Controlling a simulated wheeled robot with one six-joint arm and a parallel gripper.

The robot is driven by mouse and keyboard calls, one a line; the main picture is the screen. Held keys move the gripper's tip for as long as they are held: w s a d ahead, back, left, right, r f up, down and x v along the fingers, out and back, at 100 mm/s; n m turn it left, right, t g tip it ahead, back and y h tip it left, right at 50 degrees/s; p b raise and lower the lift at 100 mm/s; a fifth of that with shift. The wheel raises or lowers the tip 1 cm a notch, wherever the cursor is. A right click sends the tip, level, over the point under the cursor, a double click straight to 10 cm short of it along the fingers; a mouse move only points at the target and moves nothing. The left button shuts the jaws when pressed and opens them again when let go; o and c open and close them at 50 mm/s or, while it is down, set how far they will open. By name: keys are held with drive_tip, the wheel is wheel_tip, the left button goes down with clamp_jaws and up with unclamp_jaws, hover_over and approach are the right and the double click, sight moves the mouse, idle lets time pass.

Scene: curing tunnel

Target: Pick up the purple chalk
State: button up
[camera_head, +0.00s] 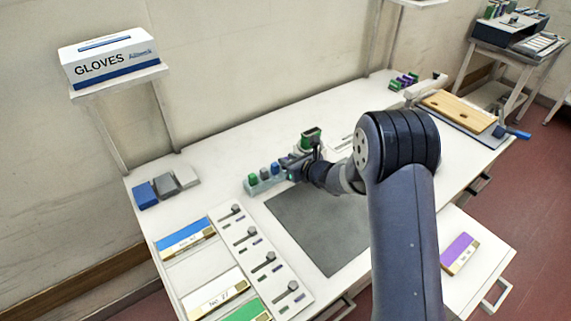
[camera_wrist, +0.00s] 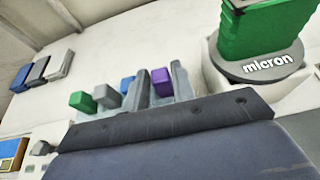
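The purple chalk (camera_wrist: 161,82) shows in the wrist view at the right end of a row of chalks. My gripper (camera_wrist: 163,88) has one grey finger on each side of it. The fingers look very close to the chalk, but I cannot tell whether they touch it. In the head view my gripper (camera_head: 290,168) is at the right end of the chalk holder (camera_head: 262,187), and the purple chalk is hidden there. Beside it in the row stand a blue chalk (camera_wrist: 128,85), a grey chalk (camera_wrist: 106,97) and a green chalk (camera_wrist: 84,102).
A green block on a round grey base marked "micron" (camera_wrist: 262,65) stands close on the right in the wrist view. A dark grey mat (camera_head: 318,225) lies in front of the holder. Blue and grey blocks (camera_head: 165,187) sit at the back left. A glove box (camera_head: 108,58) is on a shelf.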

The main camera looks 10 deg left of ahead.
drive_tip(key=shift+p+x, duration=0.6)
drive_tip(key=shift+x, duration=1.4)
drive_tip(key=shift+s+f, duration=0.1)
drive_tip(key=shift+c, duration=0.5)
clamp_jaws()
